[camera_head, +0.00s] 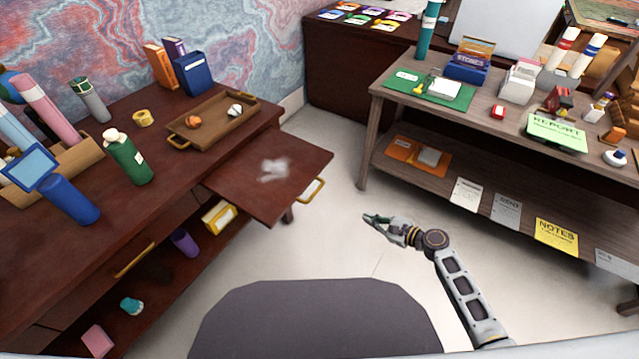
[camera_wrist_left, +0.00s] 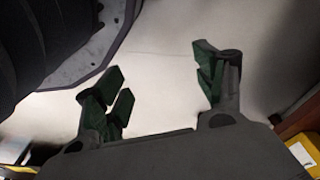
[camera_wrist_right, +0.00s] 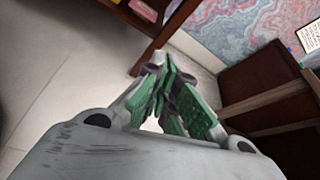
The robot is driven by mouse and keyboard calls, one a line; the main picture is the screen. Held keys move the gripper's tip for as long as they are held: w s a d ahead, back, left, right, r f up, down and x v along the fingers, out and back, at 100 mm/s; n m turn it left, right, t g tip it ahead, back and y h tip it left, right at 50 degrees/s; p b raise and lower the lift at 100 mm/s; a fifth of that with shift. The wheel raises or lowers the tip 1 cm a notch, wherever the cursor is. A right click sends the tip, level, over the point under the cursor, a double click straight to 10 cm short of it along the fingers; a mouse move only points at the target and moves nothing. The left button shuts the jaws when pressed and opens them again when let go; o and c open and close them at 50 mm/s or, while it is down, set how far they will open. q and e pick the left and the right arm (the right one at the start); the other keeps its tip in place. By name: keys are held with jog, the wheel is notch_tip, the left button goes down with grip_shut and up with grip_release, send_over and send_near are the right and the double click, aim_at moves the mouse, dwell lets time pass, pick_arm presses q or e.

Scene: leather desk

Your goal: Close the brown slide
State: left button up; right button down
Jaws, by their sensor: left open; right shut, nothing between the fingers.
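The brown slide (camera_head: 268,178) is pulled out from the reddish-brown desk (camera_head: 60,255) on the left and sticks out over the floor. A gold handle (camera_head: 312,190) is on its front edge. A whitish, blurry patch (camera_head: 273,169) lies on its top. My right gripper (camera_head: 369,222) is shut and empty over the floor, to the right of the slide and apart from it. Its green fingers meet in the right wrist view (camera_wrist_right: 164,82). My left gripper (camera_wrist_left: 160,85) is open and empty in the left wrist view, with pale floor behind it; it is not seen in the head view.
A wooden tray (camera_head: 250,124) with two small objects stands on the desk behind the slide. A green bottle (camera_head: 130,160) and books (camera_head: 195,75) stand further left. A grey-brown table (camera_head: 500,150) with papers and boxes is at right. Floor between (camera_head: 340,150) is clear.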

pick_arm(q)
jog(key=shift+w+d+r+b, duration=0.2)
jog(key=shift+w+r+b, duration=0.3)
jog(key=shift+b, duration=0.65)
jog(key=shift+w+d+r+b, duration=0.15)
jog(key=shift+w+r+b, duration=0.3)
jog(key=shift+b, duration=0.7)
pick_arm(e)
notch_tip(320, 180, up, 12)
jog(key=w+a+m+t+y, duration=0.1)
jog(key=a+m+y, duration=0.1)
jog(key=y, duration=0.2)
jog(key=shift+w+a, duration=0.2)
jog(key=shift+a, duration=0.2)
jog(key=shift+w+a, duration=0.1)
jog(key=shift+a, duration=0.05)
pick_arm(q)
jog(key=r+b, duration=0.1)
jog(key=r, duration=0.1)
jog(key=d+r+b, duration=0.1)
jog(key=r, duration=0.1)
jog(key=shift+w+r, duration=0.1)
jog(key=shift+r, duration=0.2)
pick_arm(e)
jog(key=x, duration=1.3)
jog(key=shift+a, duration=0.4)
jog(key=shift+w, duration=0.1)
